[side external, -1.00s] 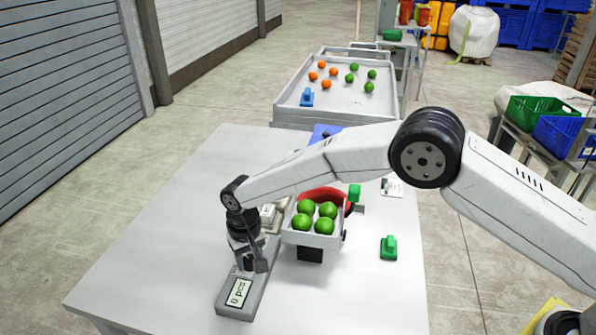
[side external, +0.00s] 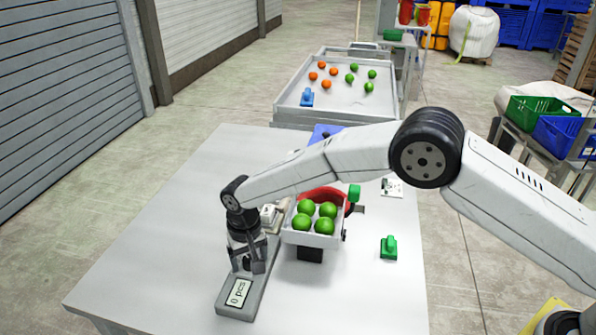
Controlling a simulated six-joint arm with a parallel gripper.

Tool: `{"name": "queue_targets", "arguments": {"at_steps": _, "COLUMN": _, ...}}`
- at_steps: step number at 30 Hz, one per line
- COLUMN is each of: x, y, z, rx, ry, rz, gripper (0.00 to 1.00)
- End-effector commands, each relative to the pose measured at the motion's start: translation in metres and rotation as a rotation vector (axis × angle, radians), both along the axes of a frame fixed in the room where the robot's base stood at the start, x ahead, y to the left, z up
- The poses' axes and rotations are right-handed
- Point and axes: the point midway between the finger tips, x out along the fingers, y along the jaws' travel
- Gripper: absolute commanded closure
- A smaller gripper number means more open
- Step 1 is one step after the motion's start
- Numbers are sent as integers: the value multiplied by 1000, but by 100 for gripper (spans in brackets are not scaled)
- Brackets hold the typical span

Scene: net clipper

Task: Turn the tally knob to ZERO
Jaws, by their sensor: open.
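A grey tally unit (side external: 226,307) lies on the table near its front left. Its display (side external: 238,292) reads "0 pcs". My gripper (side external: 247,267) points down over the unit behind the display, open. A small dark part, likely the tally knob (side external: 247,264), shows between the fingers. I cannot tell whether the fingers touch it, and the knob's pointer and markings are hidden or too small to read.
A white tray (side external: 288,237) with several green balls stands right of my gripper, a red round part (side external: 322,193) behind it. A green block (side external: 389,248) sits further right. A large bin (side external: 290,113) with orange and green balls stands beyond the table. The table's left side is clear.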

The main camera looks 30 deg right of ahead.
Motion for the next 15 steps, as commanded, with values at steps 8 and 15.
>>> {"name": "queue_targets", "arguments": {"at_steps": 8, "x": 1, "y": 0, "z": 12, "rx": 1, "ry": -2, "rz": 1, "gripper": 17}}
{"name": "queue_targets", "arguments": {"at_steps": 15, "x": 0, "y": 0, "z": 41, "rx": 1, "ry": -2, "rz": 0, "gripper": 17}}
